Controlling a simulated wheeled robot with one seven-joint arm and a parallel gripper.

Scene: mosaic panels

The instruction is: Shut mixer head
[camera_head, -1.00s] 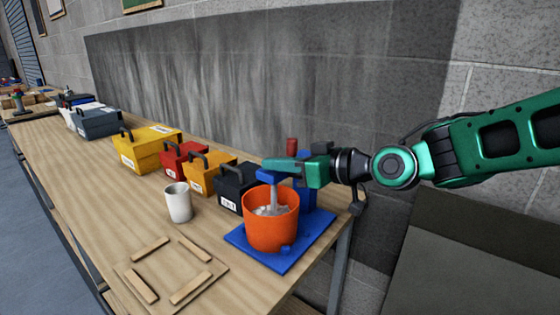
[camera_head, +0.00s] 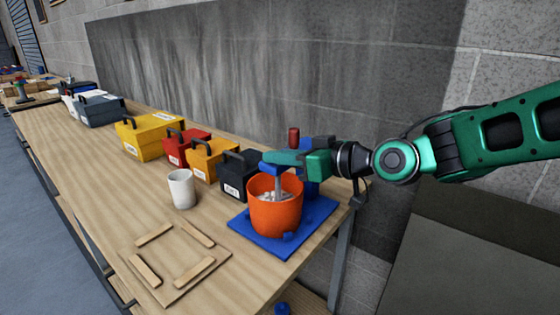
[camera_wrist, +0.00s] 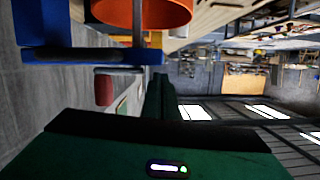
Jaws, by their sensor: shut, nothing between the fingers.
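The mixer stands at the right end of the bench, with a blue base (camera_head: 262,238), an orange bowl (camera_head: 275,212) and a blue head (camera_head: 270,168). The head lies about level over the bowl, its grey shaft (camera_head: 279,186) reaching down into pale pieces. My green gripper (camera_head: 272,157) lies along the top of the head; its fingers are shut and empty. They partly hide the head, and I cannot tell whether they touch it. In the wrist view the fingers (camera_wrist: 160,82) point toward the blue head (camera_wrist: 90,56), with the orange bowl (camera_wrist: 145,12) beyond.
A white cup (camera_head: 181,190) and a wooden frame board (camera_head: 172,262) are left of the mixer. Black (camera_head: 238,176), orange (camera_head: 208,161), red (camera_head: 184,148) and yellow (camera_head: 147,137) toolboxes line the wall side. The bench's front edge is close to the mixer base.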

